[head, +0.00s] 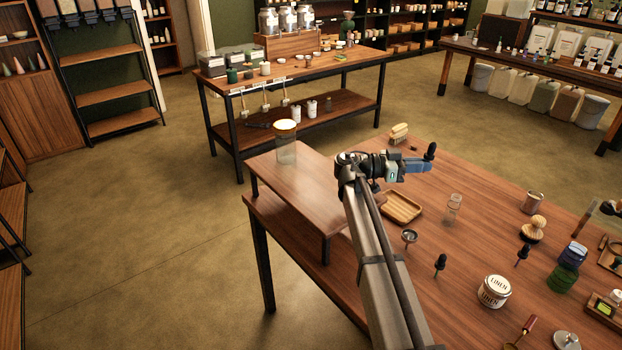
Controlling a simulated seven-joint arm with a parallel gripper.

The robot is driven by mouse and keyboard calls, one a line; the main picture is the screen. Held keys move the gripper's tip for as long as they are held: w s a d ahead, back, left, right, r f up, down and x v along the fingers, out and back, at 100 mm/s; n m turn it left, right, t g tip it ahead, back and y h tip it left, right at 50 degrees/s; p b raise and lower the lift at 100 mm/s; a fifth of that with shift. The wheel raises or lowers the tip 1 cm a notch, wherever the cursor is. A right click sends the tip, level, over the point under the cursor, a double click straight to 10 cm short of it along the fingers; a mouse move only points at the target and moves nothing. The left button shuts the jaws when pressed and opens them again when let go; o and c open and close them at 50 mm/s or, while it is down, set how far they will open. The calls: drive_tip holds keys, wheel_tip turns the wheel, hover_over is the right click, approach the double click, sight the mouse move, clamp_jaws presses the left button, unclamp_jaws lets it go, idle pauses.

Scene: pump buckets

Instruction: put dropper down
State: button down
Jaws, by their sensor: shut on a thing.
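My gripper (424,165) is above the far part of the wooden table (465,175). It is shut on a dropper (431,151), whose black bulb shows at the blue fingertips. The glass part of this dropper is hidden or too small to tell. Two more black-topped droppers are on the table, one near the small funnel (440,263) and one farther right (522,252). A clear glass bottle (453,208) stands upright on the table, below my gripper in the picture.
A wooden tray (403,207) and a metal funnel (409,237) are near my arm. A brush (399,133) lies at the far edge. A raised shelf (300,185) with a lidded jar (286,145) is at left. A tin (532,202), round brush (534,230) and labelled can (494,291) stand at right.

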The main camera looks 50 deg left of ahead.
drive_tip(key=s+a+n+t+y, duration=0.2)
drive_tip(key=s+a+y, duration=0.1)
drive_tip(key=s+a, duration=0.95)
drive_tip(key=n+t+y, duration=0.2)
drive_tip(key=n+y, duration=0.1)
drive_tip(key=y, duration=0.1)
hover_over(293, 200)
drive_tip(key=shift+f, duration=4.25)
drive_tip(key=shift+f, duration=0.2)
drive_tip(key=c, duration=1.3)
unclamp_jaws()
drive_tip(key=shift+r, duration=0.15)
drive_tip(key=v, duration=1.2)
